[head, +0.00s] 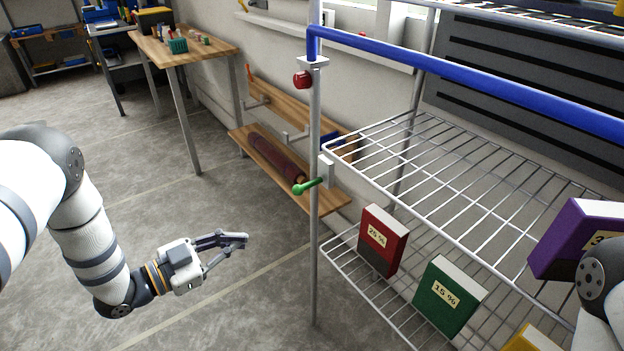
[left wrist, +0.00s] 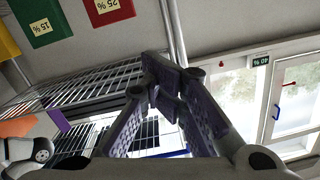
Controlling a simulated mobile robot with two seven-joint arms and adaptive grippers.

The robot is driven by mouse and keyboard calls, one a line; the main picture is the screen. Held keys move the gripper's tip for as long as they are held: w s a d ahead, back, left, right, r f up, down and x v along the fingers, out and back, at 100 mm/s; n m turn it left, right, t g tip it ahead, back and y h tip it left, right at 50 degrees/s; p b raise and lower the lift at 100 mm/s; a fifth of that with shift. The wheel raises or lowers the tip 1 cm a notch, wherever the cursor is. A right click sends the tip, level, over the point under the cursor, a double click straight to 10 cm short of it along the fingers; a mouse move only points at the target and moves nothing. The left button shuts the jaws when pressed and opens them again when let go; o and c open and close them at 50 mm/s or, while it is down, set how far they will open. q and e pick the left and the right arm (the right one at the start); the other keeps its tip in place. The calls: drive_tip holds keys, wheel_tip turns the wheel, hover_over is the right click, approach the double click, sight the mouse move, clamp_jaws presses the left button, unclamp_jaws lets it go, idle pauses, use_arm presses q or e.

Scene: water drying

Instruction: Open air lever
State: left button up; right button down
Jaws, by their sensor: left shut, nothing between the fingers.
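A green lever (head: 308,185) sits on a small white block (head: 327,171) on the upright post (head: 315,120) of the wire rack. It points left and slightly down from the block. My left gripper (head: 243,241) is left of the post and lower in the picture than the lever, apart from both. Its fingers are shut and empty, and the closed tips also show in the left wrist view (left wrist: 165,88). I cannot make out the green lever in the left wrist view. Part of my right arm shows at the right edge of the head view, but its gripper is out of view.
A red knob (head: 303,79) is higher on the post. The wire rack (head: 425,152) carries a red box (head: 382,242), a green box (head: 447,297) and a purple box (head: 570,240). A wooden shelf (head: 245,143) stands behind the post. The floor around my left gripper is clear.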

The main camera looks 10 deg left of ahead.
idle(0.4)
use_arm(q)
drive_tip(key=v, duration=1.2)
